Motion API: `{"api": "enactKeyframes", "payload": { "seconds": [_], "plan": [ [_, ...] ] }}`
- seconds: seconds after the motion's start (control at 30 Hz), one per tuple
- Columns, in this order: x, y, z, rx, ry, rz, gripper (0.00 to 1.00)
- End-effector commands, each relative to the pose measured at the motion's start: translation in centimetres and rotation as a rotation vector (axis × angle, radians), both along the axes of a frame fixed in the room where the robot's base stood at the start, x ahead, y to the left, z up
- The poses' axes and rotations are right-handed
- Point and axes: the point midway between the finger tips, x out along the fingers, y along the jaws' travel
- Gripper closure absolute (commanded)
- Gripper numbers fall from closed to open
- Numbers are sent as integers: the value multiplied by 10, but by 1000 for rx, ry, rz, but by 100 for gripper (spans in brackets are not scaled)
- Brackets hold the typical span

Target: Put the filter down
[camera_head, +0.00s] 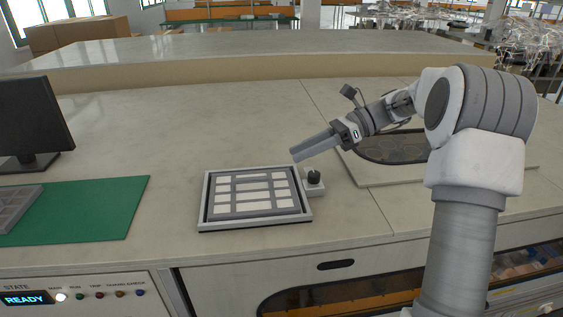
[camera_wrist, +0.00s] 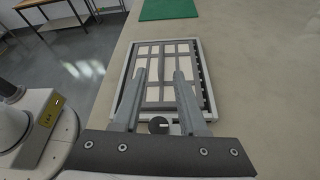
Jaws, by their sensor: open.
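A flat rectangular panel with white cells and grey bars, which looks like the filter (camera_head: 253,193), lies inside a light-rimmed tray (camera_head: 205,213) on the bench. It also shows in the wrist view, where the panel (camera_wrist: 170,68) lies ahead of and below my fingers. My gripper (camera_head: 296,152) is above the tray's back right corner, its fingers pointing down and left. In the wrist view my gripper (camera_wrist: 159,73) has its two fingers apart with nothing between them. The fingers hide part of the panel there.
A black knob (camera_head: 314,177) on a small pale block stands against the tray's right side. A green mat (camera_head: 90,208) and a monitor (camera_head: 32,118) are at the left. A recessed dark window (camera_head: 395,147) lies at the right. The bench between mat and tray is clear.

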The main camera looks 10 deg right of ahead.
Motion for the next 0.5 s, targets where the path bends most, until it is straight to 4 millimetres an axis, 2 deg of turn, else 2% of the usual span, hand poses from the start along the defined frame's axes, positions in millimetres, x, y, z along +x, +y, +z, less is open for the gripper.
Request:
{"api": "enactKeyframes", "payload": {
  "seconds": [0.1, 0.23, 0.37, 0.5],
  "plan": [
    [1, -12, 4, 1, 1, -1, 58],
    [-2, -13, 8, -20, -16, 9, 58],
    [-17, 0, 14, -99, -86, 50, 58],
    [-44, 18, 19, -234, -216, 131, 58]
  ]
}}
